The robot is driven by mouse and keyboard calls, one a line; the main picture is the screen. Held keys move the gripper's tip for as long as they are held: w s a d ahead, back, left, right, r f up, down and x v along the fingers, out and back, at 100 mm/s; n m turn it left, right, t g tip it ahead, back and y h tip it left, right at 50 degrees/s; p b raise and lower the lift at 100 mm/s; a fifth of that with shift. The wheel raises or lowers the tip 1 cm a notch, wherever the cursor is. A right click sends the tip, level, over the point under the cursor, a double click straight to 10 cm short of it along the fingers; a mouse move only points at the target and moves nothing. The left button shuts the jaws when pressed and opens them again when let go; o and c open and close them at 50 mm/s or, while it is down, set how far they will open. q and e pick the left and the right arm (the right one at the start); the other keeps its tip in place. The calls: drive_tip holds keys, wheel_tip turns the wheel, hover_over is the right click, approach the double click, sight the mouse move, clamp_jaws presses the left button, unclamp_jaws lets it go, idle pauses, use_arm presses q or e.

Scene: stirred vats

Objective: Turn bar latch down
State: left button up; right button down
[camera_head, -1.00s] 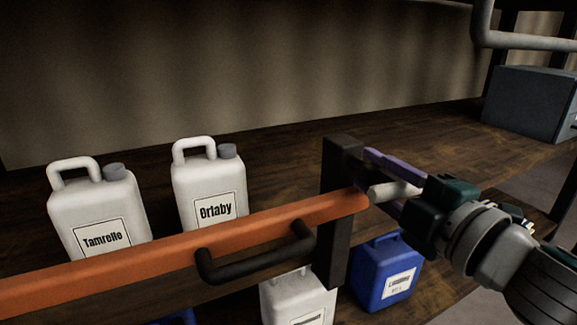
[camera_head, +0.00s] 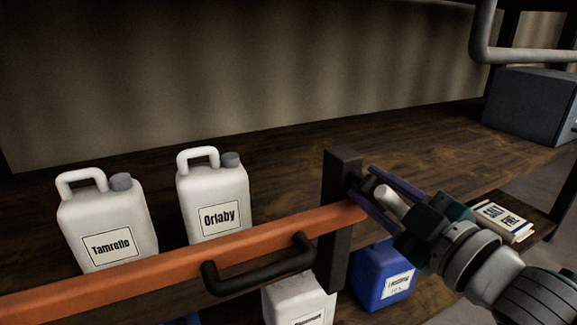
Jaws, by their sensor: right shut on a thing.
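An orange bar (camera_head: 150,268) with a black handle (camera_head: 258,270) runs across the front of the shelf to a dark upright post (camera_head: 338,240). A short pale latch lever (camera_head: 391,203) sticks out to the right of the post and slants down to the right. My right gripper (camera_head: 364,184) comes in from the lower right. Its purple fingers are shut on the lever, one above and one below, with the tips close to the post. The lever's far end is hidden by the gripper. My left gripper is not in view.
White canisters labelled Tamrelle (camera_head: 108,225) and Orlaby (camera_head: 214,195) stand behind the bar. A blue canister (camera_head: 384,275) and another white one (camera_head: 298,298) stand lower down. A small labelled box (camera_head: 502,220) lies right of my gripper. A grey box (camera_head: 530,105) stands at the far right.

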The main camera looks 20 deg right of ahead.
sight(402, 210)
drive_tip(key=m+p, duration=0.2)
drive_tip(key=m, duration=0.3)
drive_tip(key=shift+r+m, duration=0.1)
drive_tip(key=shift+m, duration=0.2)
drive_tip(key=m+p, duration=0.1)
drive_tip(key=m, duration=0.4)
drive_tip(key=shift+m, duration=0.3)
drive_tip(key=c, duration=0.8)
unclamp_jaws()
drive_tip(key=shift+o, duration=0.2)
drive_tip(key=shift+s, duration=0.1)
drive_tip(key=s, duration=0.9)
drive_tip(key=shift+s+d+p, duration=0.35)
drive_tip(key=shift+s+p, duration=0.05)
